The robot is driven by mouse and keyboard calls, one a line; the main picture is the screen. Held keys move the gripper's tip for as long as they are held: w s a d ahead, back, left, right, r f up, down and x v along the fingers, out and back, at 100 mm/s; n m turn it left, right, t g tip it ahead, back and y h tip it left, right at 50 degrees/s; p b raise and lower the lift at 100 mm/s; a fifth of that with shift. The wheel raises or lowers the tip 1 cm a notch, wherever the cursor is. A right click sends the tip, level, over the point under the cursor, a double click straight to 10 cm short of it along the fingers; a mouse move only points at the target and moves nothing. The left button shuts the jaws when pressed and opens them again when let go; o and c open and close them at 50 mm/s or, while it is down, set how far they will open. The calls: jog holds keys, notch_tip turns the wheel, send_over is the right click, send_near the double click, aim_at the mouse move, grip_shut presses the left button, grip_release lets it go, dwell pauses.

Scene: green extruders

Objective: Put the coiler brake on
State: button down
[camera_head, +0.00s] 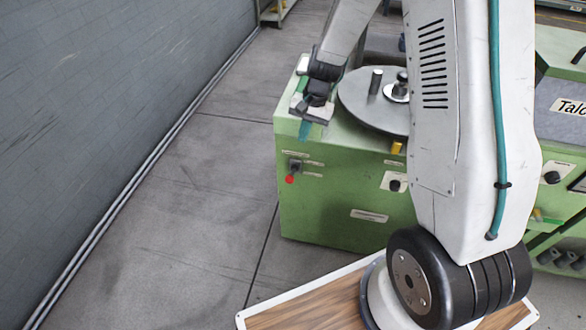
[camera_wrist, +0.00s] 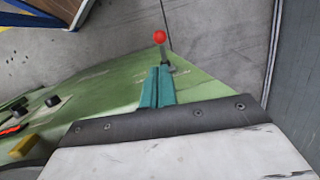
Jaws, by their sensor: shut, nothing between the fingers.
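The brake lever, with a red ball knob (camera_head: 290,179), is on the front face of the green coiler cabinet (camera_head: 340,200), near its left corner. A dark mount sits just above the knob. In the wrist view the red knob (camera_wrist: 160,36) and a short grey stem show just beyond my fingertips. My gripper (camera_head: 304,131) has teal fingers, shut and empty, at the cabinet's top left front edge, above the lever and apart from the knob. In the wrist view the fingers (camera_wrist: 157,86) lie side by side. Whether they touch the lever's mount is unclear.
A grey round turntable (camera_head: 360,105) with an upright post sits on the cabinet top, partly behind my arm. A yellow block (camera_head: 396,147) is at the front edge. Another green machine stands at right. Bare floor (camera_head: 200,210) lies between cabinet and left wall (camera_head: 90,90).

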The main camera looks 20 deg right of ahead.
aim_at(291, 175)
jog(key=x, duration=1.4)
jog(key=shift+w, duration=0.1)
